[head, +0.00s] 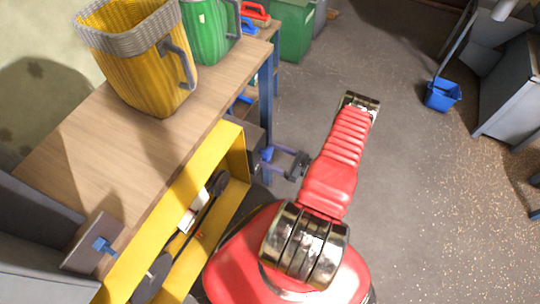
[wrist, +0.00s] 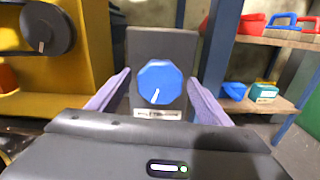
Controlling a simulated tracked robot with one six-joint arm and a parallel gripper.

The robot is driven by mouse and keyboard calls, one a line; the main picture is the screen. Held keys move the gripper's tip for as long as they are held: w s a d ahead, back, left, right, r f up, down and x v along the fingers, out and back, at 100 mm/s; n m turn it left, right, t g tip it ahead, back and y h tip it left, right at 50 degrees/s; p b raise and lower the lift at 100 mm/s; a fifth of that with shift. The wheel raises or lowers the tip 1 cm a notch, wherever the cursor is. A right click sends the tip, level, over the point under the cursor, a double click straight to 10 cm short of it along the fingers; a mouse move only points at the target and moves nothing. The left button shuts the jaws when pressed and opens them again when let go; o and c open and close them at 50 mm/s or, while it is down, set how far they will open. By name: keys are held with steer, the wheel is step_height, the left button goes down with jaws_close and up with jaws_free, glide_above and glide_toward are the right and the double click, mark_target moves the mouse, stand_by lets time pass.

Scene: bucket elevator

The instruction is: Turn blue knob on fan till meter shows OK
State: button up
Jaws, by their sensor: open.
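The blue knob (wrist: 160,76) sits on a dark grey upright panel (wrist: 180,42) in the wrist view. It is faceted, and its white mark points down and slightly left. A small label (wrist: 157,114) is below it, too blurred to read. My gripper (wrist: 159,88) is open, with one finger on each side of the knob; I cannot tell whether they touch it. In the head view my gripper (head: 281,163) is beside the bench, and the blue knob (head: 267,153) shows at its left. I cannot make out a meter reading in either view.
A yellow frame (head: 235,155) with dark pulleys is left of the panel, under a wooden bench (head: 90,135). A yellow bin (head: 140,60) and a green bin (head: 207,30) stand on the bench. A blue post (wrist: 220,45) rises right of the knob.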

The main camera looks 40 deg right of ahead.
steer(key=v, duration=1.3)
steer(key=shift+s, duration=0.2)
stand_by(1.2)
steer(key=s+a+r+n+g+y, duration=0.3)
steer(key=a+r+n+g+y, duration=0.15)
steer(key=a+n+g, duration=0.2)
steer(key=w+a+r+n+g+h, duration=0.2)
steer(key=r+n+g, duration=0.25)
steer(key=r, duration=0.45)
steer(key=w+a+r+n+g+h, duration=0.25)
steer(key=r+n, duration=0.35)
steer(key=r, duration=0.4)
steer(key=w+a+r+n+g+h, duration=0.1)
steer(key=a+r+n+g+h, duration=0.1)
steer(key=r+n+g, duration=0.5)
steer(key=a+r+n+t+h, duration=0.2)
steer(key=a+r+n+t, duration=0.2)
steer(key=a+r, duration=0.5)
steer(key=a+r+n+t+h, duration=0.2)
steer(key=a+r+n+t, duration=0.3)
steer(key=a+r, duration=0.5)
step_height(320, 180, up, 6)
steer(key=shift+w+a+f, duration=0.2)
steer(key=shift+w+f, duration=0.05)
steer(key=shift+w, duration=0.1)
